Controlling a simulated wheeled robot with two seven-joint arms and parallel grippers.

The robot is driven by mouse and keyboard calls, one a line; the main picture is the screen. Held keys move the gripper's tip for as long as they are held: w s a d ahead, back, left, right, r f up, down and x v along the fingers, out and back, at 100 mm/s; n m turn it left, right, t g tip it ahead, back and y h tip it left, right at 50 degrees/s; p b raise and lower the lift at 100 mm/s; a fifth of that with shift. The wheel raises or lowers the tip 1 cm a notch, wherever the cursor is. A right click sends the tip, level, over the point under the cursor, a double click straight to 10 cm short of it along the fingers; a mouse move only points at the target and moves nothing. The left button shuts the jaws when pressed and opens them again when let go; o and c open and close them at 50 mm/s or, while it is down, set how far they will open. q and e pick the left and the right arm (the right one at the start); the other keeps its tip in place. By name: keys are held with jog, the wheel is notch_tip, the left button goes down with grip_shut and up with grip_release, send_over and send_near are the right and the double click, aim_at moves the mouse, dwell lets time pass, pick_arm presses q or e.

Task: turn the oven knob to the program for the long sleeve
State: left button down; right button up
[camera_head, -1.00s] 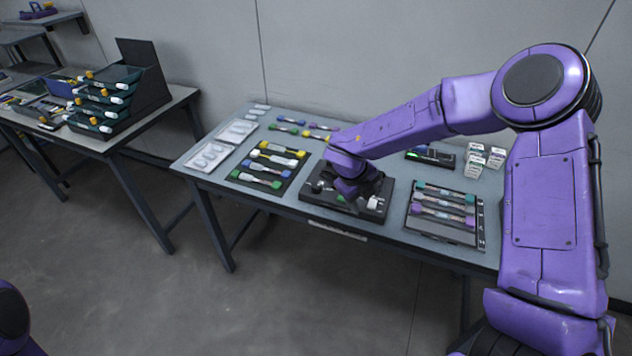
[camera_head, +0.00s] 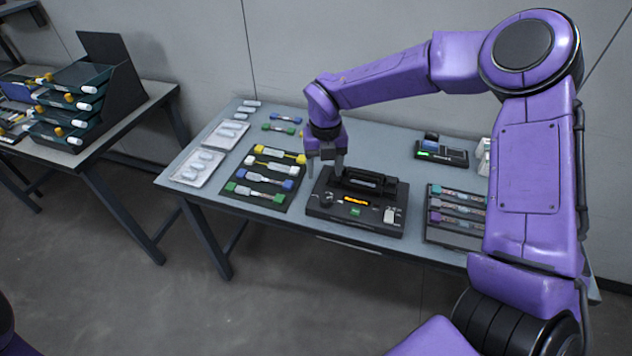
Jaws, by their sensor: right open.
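The oven, a black box (camera_head: 375,222), sits at the table's front middle. Its front panel has a round dark knob (camera_head: 326,200) at the left, a lit orange display (camera_head: 357,200), a green button (camera_head: 355,211) and a pale switch (camera_head: 389,214). The display text is too small to read. My right gripper (camera_head: 325,172) is open and points down over the oven's left rear part, above and behind the knob. I see no contact with the knob. My left gripper is out of view.
A dark mat (camera_head: 238,203) with several coloured-ended holders lies left of the oven, and white trays (camera_head: 184,178) lie beyond it. A rack (camera_head: 433,233) of sleeves stands at right. A black device (camera_head: 425,157) with a green light stands behind. Another table (camera_head: 120,122) holds stacked trays.

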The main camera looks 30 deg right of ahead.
jog(key=p, duration=0.1)
send_over(325, 198)
jog(key=f, duration=0.5)
jog(key=shift+s+f, duration=0.3)
jog(key=shift+f, duration=0.05)
jog(key=f, duration=0.3)
jog(key=f+p, duration=0.1)
jog(key=shift+w+d+f, duration=0.1)
jog(key=shift+w+f, duration=0.1)
jog(key=shift+w, duration=0.1)
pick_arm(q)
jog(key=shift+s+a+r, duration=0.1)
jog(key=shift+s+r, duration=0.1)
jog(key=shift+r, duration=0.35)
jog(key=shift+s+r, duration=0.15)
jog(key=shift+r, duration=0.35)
pick_arm(e)
jog(key=shift+s+r, duration=0.1)
jog(key=c, duration=1)
